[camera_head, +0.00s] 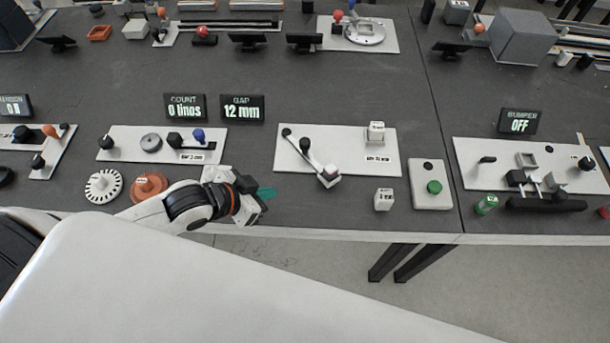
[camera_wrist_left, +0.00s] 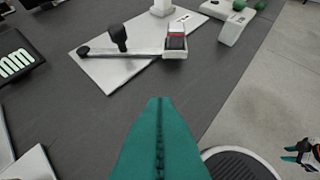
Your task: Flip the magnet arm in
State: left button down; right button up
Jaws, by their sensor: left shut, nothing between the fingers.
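The magnet arm (camera_head: 309,158) is a thin light bar on a white plate (camera_head: 348,141). It runs from a dark pivot near the plate's left edge to a pale block at the front edge. A black knob (camera_head: 305,145) stands by the bar. In the left wrist view the magnet arm (camera_wrist_left: 130,52) lies ahead, with a red-and-dark insert in its end block (camera_wrist_left: 175,45). My left gripper (camera_head: 267,192) is left of the plate, its teal fingers (camera_wrist_left: 158,105) closed, empty and apart from the arm. My right gripper (camera_wrist_left: 296,155) shows small at the wrist view's right edge; its jaws are unclear.
A white block (camera_head: 376,132) stands at the plate's far right. A loose white block (camera_head: 384,200) and a green button box (camera_head: 434,187) are to its right. An orange disc (camera_head: 149,186) lies left of my left gripper. The table's front edge is close.

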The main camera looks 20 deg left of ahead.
pick_arm(q)
jog(key=shift+w+r+h, duration=0.15)
jog(key=shift+r+h, duration=0.15)
jog(key=shift+r, duration=0.15)
pick_arm(e)
jog(key=shift+a, duration=0.2)
pick_arm(q)
jog(key=x, duration=0.9)
jog(key=shift+w+f, duration=0.15)
jog(key=shift+w, duration=0.1)
jog(key=shift+w+d+p, duration=0.5)
jog(key=shift+w+d, duration=0.3)
jog(key=shift+w, duration=0.3)
jog(key=shift+w+d+f, duration=0.15)
jog(key=shift+w+d, duration=0.3)
jog(key=shift+w, duration=0.2)
pick_arm(e)
jog(key=shift+d+r, duration=0.1)
jog(key=shift+r, duration=0.5)
